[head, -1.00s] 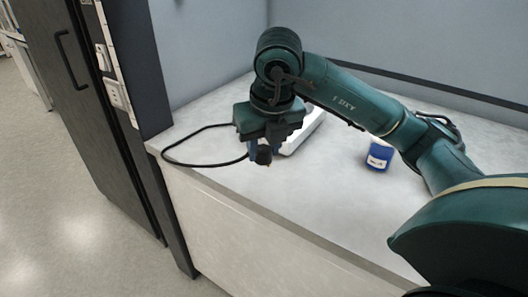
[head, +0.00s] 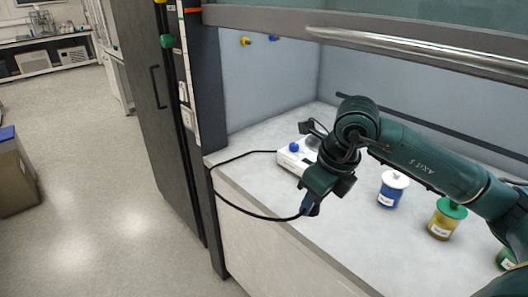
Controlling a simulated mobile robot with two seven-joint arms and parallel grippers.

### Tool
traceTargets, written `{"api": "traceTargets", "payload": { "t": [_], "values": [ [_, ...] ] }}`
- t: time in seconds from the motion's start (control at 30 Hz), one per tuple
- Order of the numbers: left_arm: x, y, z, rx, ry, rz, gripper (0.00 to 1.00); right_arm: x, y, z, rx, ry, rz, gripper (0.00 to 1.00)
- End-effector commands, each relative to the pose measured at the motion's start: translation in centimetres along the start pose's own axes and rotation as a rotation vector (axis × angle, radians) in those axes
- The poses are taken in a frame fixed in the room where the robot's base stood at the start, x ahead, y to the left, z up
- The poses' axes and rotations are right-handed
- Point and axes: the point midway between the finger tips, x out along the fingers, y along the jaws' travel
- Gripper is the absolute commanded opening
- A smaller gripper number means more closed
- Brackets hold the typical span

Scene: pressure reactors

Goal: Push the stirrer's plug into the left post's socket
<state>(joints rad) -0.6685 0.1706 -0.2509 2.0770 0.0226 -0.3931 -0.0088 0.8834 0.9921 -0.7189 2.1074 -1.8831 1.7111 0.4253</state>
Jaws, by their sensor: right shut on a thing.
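The stirrer (head: 292,161) is a white flat box with a blue knob, on the worktop partly behind my right arm. Its black cord (head: 236,204) runs left, loops past the worktop's front left corner and comes back to my right gripper. My right gripper (head: 309,206) is shut on the cord's plug, which is mostly hidden by the fingers, above the front part of the worktop. The left post (head: 207,85) is dark, with a pale strip carrying white sockets (head: 184,92) and (head: 188,117). The plug is well apart from them, to their right and lower. My left gripper is not in view.
A blue jar (head: 391,193) and a yellow jar with a green lid (head: 446,221) stand right on the worktop (head: 262,188). A raised sash with a metal bar (head: 420,48) crosses above. Open floor (head: 100,200) lies left.

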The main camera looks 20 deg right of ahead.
Motion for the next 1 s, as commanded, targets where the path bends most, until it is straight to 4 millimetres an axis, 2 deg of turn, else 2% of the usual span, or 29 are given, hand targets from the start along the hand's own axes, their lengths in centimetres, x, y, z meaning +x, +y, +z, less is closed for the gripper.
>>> {"api": "traceTargets", "payload": {
  "t": [0.47,0.8,1.0],
  "values": [
    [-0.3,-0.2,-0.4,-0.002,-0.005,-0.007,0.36,8.5,3.3,-2.7,-1.166,0.002,0.331,0.12],
    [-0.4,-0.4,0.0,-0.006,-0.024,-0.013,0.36,14.5,6.5,-6.6,-2.076,0.005,0.582,0.12],
    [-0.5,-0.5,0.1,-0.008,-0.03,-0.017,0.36,16.6,7.6,-8.4,-2.45,0.005,0.684,0.12]
  ]
}}
